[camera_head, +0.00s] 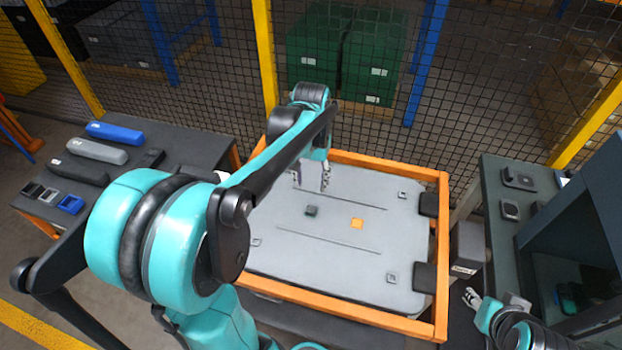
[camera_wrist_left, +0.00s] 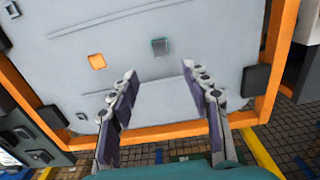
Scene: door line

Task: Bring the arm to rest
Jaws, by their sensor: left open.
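My left arm comes in from the left of the head view and reaches over a grey door panel (camera_head: 330,260) in an orange frame (camera_head: 340,315). My left gripper (camera_head: 312,186) is above the far part of the panel. In the left wrist view the left gripper (camera_wrist_left: 158,76) has its two fingers wide apart with nothing between them. The panel (camera_wrist_left: 200,25) lies beyond the fingers; whether they touch it I cannot tell. My right gripper (camera_head: 475,298) shows small at the lower right, and its jaw opening is unclear.
The panel bears an orange square (camera_head: 357,223) and a dark square (camera_head: 312,211). A side table at left holds a blue part (camera_head: 115,133) and grey parts (camera_head: 97,151). A dark bench (camera_head: 510,235) stands at right. A mesh fence (camera_head: 480,80) runs behind.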

